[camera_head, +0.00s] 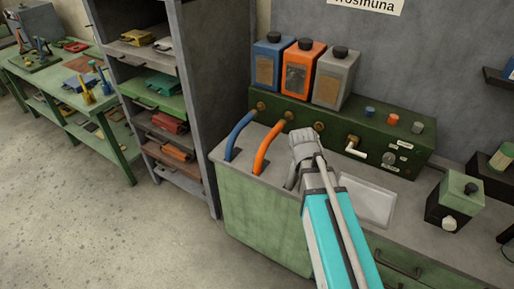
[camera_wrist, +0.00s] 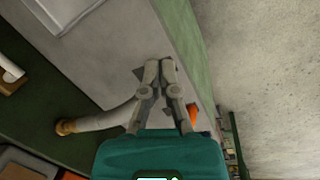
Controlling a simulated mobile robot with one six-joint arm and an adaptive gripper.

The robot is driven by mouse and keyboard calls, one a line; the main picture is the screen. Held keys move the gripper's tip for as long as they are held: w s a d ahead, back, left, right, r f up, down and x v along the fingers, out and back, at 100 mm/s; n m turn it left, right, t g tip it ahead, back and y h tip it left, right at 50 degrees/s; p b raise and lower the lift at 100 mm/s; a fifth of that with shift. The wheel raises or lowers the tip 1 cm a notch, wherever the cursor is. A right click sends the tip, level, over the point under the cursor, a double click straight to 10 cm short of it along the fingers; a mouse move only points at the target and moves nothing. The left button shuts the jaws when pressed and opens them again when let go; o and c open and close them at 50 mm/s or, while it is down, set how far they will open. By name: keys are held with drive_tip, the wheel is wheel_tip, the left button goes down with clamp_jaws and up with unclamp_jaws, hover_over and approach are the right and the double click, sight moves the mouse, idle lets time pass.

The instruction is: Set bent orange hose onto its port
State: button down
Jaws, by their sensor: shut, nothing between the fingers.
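The bent orange hose (camera_head: 266,146) arches from the grey counter top up to a brass port (camera_head: 289,116) on the green panel. Its upper end appears to meet that port; I cannot tell how firmly it is seated. A small orange piece of it shows beside my gripper in the wrist view (camera_wrist: 193,113). My gripper (camera_wrist: 159,62) is shut and empty, above the counter to the right of the orange hose. In the head view my gripper and wrist hide part of the counter behind them.
A blue hose (camera_head: 239,134) arches to the left. A pale hose (camera_wrist: 105,121) runs from another brass port (camera_wrist: 66,127) beneath my gripper. A white tap (camera_head: 355,149) and sink (camera_head: 366,203) are right. Blue, orange and grey canisters (camera_head: 334,77) stand on the green panel box (camera_head: 340,120).

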drive_tip(key=w+a+r+n+t+h, duration=0.1)
drive_tip(key=w+a+r+n, duration=0.1)
drive_tip(key=a+n, duration=0.4)
drive_tip(key=w+a+r+n+t+h+p, duration=0.1)
drive_tip(key=w+a+n+t, duration=0.1)
drive_tip(key=w+a+n, duration=0.2)
drive_tip(key=w+a+r+n+t+h, duration=0.1)
drive_tip(key=w+a+n, duration=0.3)
drive_tip(key=a+n, duration=0.5)
drive_tip(key=a+r, duration=0.1)
drive_tip(key=a, duration=0.5)
drive_tip(key=shift+a+r+n+t+h+p, duration=0.2)
drive_tip(key=shift+r+n+t+h+p, duration=0.1)
drive_tip(key=shift+t, duration=0.1)
drive_tip(key=shift+w+f, duration=0.1)
drive_tip(key=shift+w, duration=0.05)
drive_tip(key=shift+w+d+r+b+x, duration=0.25)
drive_tip(key=shift+b+x, duration=1.25)
drive_tip(key=shift+x, duration=0.7)
drive_tip(key=shift+w+d+r+b+x, duration=0.1)
drive_tip(key=shift+d+r+b+x, duration=0.15)
drive_tip(key=shift+b+x, duration=1.6)
drive_tip(key=shift+w+d+r+b+x, duration=0.2)
drive_tip(key=shift+b+x, duration=0.9)
drive_tip(key=shift+x, duration=1.4)
